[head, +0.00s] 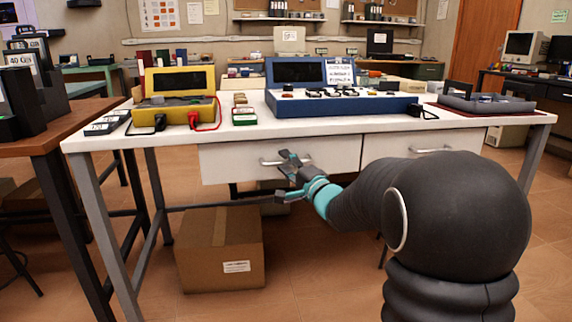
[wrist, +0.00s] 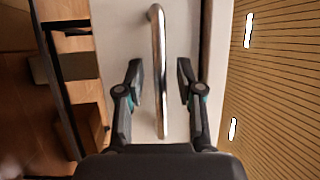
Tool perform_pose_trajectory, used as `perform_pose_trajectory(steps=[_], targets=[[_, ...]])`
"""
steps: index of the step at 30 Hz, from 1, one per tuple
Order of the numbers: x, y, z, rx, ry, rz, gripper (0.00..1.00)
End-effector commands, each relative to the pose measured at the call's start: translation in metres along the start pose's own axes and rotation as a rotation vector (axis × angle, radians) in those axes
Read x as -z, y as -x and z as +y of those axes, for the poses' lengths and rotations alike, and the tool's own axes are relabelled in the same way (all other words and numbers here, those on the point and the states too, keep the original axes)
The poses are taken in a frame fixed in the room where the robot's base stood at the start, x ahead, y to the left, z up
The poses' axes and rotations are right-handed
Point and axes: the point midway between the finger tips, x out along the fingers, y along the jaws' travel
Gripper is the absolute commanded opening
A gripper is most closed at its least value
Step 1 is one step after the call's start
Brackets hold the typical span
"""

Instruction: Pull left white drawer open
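The left white drawer (head: 235,162) is under the white table, and its front looks flush with the table frame. Its metal bar handle (head: 270,162) is partly hidden by my gripper (head: 285,178) in the head view. In the wrist view, the drawer front (wrist: 128,40) fills the middle and the handle (wrist: 157,45) runs up and down the picture. My gripper (wrist: 158,80) is open, with one finger on each side of the handle. A gap shows between the handle and each finger.
The right drawer (head: 425,145) sits beside it, partly behind my arm. A cardboard box (head: 205,265) stands on the floor below. The white tabletop (head: 370,124) holds a yellow case (head: 180,80) and a blue case (head: 340,103). A brown table (head: 70,125) is at left.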

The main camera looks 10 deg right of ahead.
Motion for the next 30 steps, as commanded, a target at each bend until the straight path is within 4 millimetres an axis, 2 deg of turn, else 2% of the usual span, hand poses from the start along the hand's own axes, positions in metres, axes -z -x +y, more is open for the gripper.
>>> perform_pose_trajectory(steps=[9, 13, 14, 30], targets=[[0.0, -0.0024, -0.0002, 0.0, 0.0, 0.0, 0.37], [0.0, -0.0023, -0.0001, 0.0, 0.0, 0.0, 0.04], [0.0, -0.0023, -0.0001, 0.0, 0.0, 0.0, 0.0], [-0.0008, 0.0043, -0.0017, -0.002, -0.001, 0.003, 0.0]])
